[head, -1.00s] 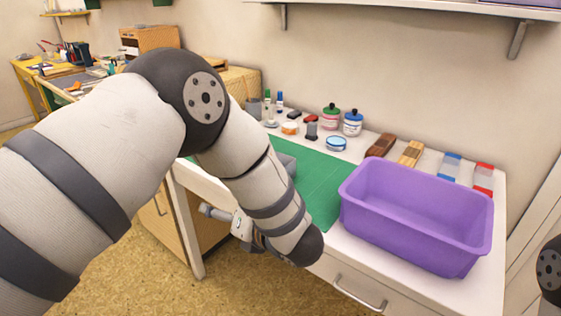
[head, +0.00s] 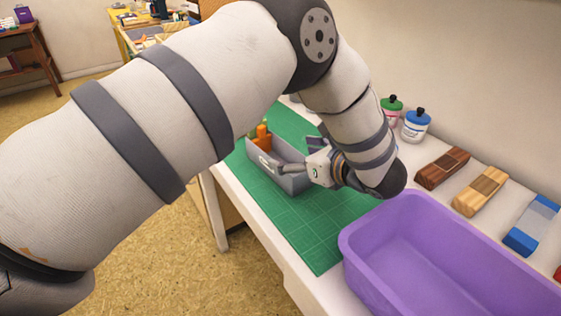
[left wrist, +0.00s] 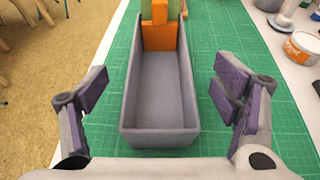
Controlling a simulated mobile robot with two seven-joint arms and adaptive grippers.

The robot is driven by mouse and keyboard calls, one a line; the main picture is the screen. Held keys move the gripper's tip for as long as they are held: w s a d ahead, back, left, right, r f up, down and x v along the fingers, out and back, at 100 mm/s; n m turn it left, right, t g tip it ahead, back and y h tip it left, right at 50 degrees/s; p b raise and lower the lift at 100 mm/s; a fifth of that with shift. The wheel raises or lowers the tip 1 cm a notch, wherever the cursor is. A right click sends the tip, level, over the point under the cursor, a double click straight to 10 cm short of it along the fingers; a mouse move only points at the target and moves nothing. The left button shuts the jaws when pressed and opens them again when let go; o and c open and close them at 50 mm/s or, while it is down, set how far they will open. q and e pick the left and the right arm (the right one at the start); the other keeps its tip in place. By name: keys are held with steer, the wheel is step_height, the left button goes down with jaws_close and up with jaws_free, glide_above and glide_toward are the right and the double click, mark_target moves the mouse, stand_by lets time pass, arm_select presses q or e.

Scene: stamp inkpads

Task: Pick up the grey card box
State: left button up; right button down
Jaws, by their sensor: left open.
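The grey card box (head: 292,182) is an open, long, narrow tray on the green cutting mat (head: 318,238). In the left wrist view the box (left wrist: 160,137) lies lengthwise between my fingers. An orange piece (left wrist: 159,36) and a green piece stand at its far end; they also show in the head view. My left gripper (left wrist: 158,92) is open, with one finger on each side of the box and a gap to each wall. In the head view my left gripper (head: 290,169) is at the box's near end, partly hiding it. My right gripper is not in view.
A purple bin (head: 390,255) stands right of the mat. Behind it are a dark wood block (head: 442,168), a lighter one (head: 481,191) and a blue-ended block (head: 532,225). Ink bottles (head: 416,125) stand at the back by the wall. The mat before the bin is clear.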

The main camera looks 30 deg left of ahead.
mark_target(282, 152)
arm_select(q)
steer(key=x, duration=0.5)
steer(key=shift+a+f, duration=0.1)
steer(key=shift+f, duration=0.05)
steer(key=c, duration=1.3)
